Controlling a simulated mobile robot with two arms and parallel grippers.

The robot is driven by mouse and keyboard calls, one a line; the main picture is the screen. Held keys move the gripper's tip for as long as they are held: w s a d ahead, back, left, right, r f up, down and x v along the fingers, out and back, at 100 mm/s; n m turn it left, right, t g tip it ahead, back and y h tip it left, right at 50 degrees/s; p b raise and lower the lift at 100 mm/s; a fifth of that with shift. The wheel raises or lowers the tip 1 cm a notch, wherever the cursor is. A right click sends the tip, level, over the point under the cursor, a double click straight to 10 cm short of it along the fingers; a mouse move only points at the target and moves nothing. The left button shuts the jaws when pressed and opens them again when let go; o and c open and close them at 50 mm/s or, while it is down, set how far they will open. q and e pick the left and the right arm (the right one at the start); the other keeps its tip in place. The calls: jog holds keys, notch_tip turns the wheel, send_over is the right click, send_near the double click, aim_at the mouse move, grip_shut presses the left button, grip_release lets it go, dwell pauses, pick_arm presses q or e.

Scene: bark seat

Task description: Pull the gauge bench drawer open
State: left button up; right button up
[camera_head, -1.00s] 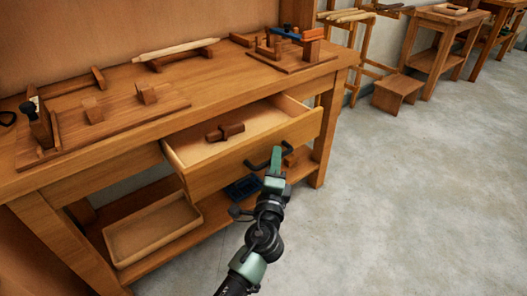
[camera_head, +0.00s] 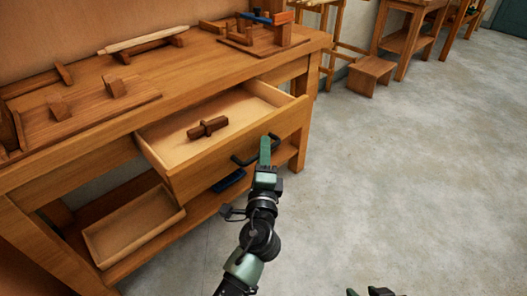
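The gauge bench (camera_head: 215,72) stands at the left. Its drawer (camera_head: 240,138) is pulled well out, and its light inside shows, with a dark brown wooden piece (camera_head: 207,127) lying in it. A dark bar handle (camera_head: 240,161) is on the drawer front. My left gripper (camera_head: 265,150) is at the handle, its fingers lined up as one narrow shape. The handle shows on both sides of them, so it looks shut on the handle; the contact itself is hidden. My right gripper (camera_head: 370,292) barely shows at the bottom edge, clear of the bench, mostly cut off.
Under the drawer, the lower shelf holds an open wooden tray (camera_head: 133,226) and a blue item (camera_head: 229,180). Wooden jigs (camera_head: 85,108) lie on the bench top. A small stool (camera_head: 371,75) stands beyond the bench. The floor to the right is clear.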

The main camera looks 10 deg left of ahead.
pick_arm(q)
jog(key=s+f, duration=0.1)
jog(key=s, duration=0.6)
jog(key=shift+s+d, duration=0.4)
pick_arm(e)
jog(key=shift+w+a+r+t, duration=0.15)
jog(key=shift+w+r+t, duration=0.1)
jog(key=shift+w, duration=0.2)
jog(key=shift+w+a+r+t, duration=0.15)
jog(key=shift+w+r+t, duration=0.1)
jog(key=shift+w, duration=0.15)
